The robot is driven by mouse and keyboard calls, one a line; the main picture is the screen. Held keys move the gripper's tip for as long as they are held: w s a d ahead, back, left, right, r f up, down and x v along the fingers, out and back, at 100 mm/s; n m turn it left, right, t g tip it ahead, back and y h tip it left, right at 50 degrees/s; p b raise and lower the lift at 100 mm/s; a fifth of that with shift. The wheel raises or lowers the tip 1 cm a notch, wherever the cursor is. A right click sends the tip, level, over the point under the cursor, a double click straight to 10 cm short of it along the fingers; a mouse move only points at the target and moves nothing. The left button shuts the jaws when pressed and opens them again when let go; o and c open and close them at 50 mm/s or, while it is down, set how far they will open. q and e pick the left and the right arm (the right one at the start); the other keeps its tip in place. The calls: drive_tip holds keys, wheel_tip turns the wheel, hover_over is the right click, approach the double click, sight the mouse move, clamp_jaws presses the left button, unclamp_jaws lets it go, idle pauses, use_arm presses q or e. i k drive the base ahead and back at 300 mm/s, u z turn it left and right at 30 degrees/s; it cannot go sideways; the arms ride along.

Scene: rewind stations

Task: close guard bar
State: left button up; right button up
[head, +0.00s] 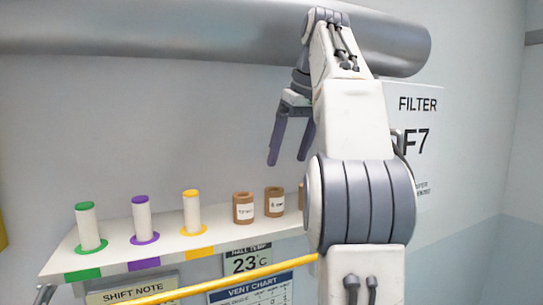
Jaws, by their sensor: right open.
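The yellow guard bar (228,278) runs across the lower part of the head view, in front of the shelf, rising slightly to the right. Its right end passes behind my right arm and its left end leaves the bottom of the picture. Whether it is latched cannot be seen. My right gripper (288,160) is open and empty. It points down above the right part of the shelf, well above the bar and apart from it. My left gripper is not in view.
A white shelf (115,255) holds green, purple and yellow spools (193,212) and several brown labelled rolls (243,208). A large grey pipe (180,28) crosses above. A filter sign (418,105) hangs behind my right arm. The wall space above the spools is clear.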

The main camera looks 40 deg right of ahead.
sight(174, 295)
drive_tip(key=k, duration=1)
